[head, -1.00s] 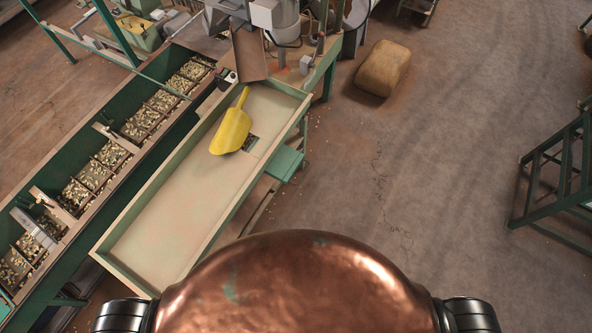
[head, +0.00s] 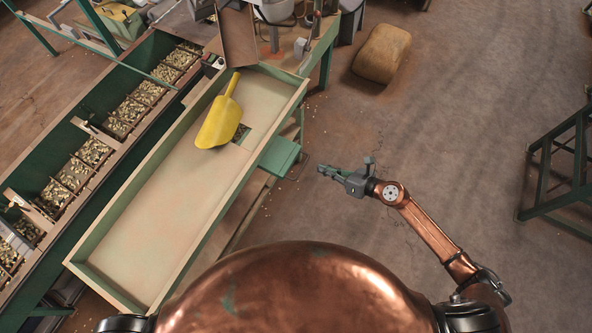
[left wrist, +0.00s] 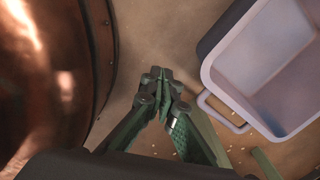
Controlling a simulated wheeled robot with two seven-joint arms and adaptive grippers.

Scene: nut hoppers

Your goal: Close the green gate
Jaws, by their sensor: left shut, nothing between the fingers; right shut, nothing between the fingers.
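The green gate (head: 280,156) is a flat green plate sticking out from the right side of the wooden tray table (head: 150,220). Beside it, in the tray floor, a small dark opening (head: 241,133) shows, partly covered by the yellow scoop (head: 219,122). My right gripper (head: 321,169) is shut and empty, to the right of the gate and apart from it, its fingertips pointing left toward it. My left gripper (left wrist: 160,78) is shut and empty in the left wrist view; it is not seen in the head view.
A long green trough (head: 112,122) with compartments of nuts runs left of the tray. A tan sack (head: 382,54) lies on the floor at the back. A green stand (head: 560,165) is at right. A pale bin (left wrist: 268,70) shows in the left wrist view.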

